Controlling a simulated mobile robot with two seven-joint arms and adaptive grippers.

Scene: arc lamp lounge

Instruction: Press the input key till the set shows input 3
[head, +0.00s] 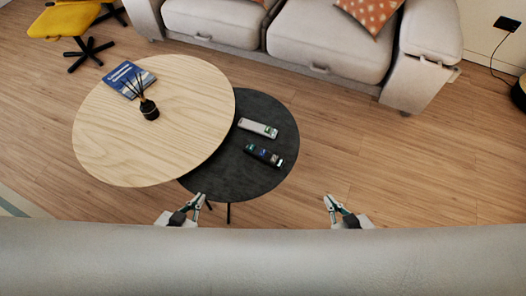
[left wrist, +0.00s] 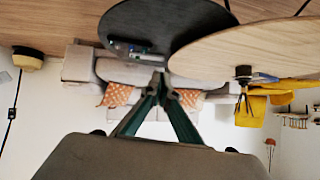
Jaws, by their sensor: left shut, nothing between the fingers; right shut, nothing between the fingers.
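Two remotes lie on the dark round table (head: 284,180). One is pale grey (head: 258,128); the other is black (head: 264,156) with coloured keys and lies nearer to me. Their key labels are too small to read. My left gripper (head: 201,199) is shut and empty, near the dark table's front left edge. My right gripper (head: 331,201) is shut and empty, right of and in front of that table, over the floor. In the left wrist view, which looks upside down, my left fingers (left wrist: 160,76) meet at their tips. The set is in no view.
A higher pale wood round table (head: 190,90) overlaps the dark one, with a blue book (head: 130,78) and a black reed diffuser (head: 149,110). A beige sofa (head: 325,45) stands behind. A pale grey surface (head: 260,262) spans the front. The floor at right is clear.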

